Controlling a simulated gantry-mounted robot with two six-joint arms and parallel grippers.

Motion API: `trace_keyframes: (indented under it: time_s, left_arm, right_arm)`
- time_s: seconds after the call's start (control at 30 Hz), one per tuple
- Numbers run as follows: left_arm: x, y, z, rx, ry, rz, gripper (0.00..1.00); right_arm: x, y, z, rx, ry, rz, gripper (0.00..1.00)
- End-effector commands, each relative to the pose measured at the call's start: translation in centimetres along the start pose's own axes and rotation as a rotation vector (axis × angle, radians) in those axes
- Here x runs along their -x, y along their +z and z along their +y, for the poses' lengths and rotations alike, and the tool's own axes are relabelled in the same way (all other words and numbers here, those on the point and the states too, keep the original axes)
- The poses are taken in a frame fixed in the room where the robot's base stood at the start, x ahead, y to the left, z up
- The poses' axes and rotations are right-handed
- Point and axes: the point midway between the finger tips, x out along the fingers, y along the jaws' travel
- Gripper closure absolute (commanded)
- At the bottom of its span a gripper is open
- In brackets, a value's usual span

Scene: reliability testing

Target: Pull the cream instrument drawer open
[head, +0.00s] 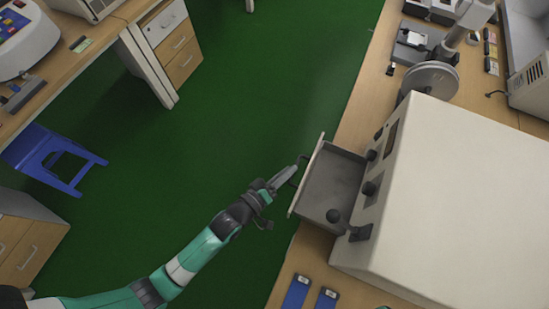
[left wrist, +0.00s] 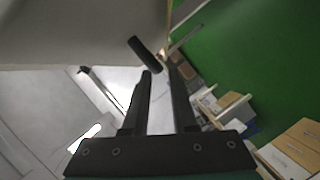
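The cream instrument (head: 450,190) stands on the right bench in the head view. Its grey drawer (head: 335,182) sticks out to the left, with the empty inside showing. A dark handle (head: 303,160) is on the drawer's front; in the left wrist view the handle (left wrist: 145,55) is a short black bar close to the fingertips. My left gripper (head: 285,178) is just left of the drawer front, by the handle. In the left wrist view its fingers (left wrist: 161,72) are apart, with a visible gap between them; I cannot tell whether they touch the handle. My right gripper is not in view.
Dark knobs (head: 368,188) on the instrument's front stand over the drawer. Blue items (head: 297,291) lie on the bench below it. A blue stool (head: 55,158) and wooden cabinets (head: 172,45) stand at the left. Green floor (head: 225,120) is clear between the benches.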

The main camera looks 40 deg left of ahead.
Motion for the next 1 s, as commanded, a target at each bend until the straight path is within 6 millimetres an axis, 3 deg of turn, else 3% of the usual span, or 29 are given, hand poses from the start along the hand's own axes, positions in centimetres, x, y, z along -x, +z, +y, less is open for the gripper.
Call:
trace_keyframes:
  time_s: [0.1, 0.33, 1.0]
  left_arm:
    - [3.2, -0.1, 0.2, 0.001, -0.004, -0.002, 0.74]
    - [7.0, -0.1, 0.1, 0.002, -0.001, -0.001, 0.74]
    - [7.3, -0.2, 0.2, 0.001, 0.003, 0.005, 0.74]
  right_arm:
    - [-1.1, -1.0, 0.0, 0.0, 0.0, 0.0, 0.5]
    - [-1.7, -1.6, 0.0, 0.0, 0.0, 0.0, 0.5]
    - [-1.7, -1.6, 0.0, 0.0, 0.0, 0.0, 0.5]
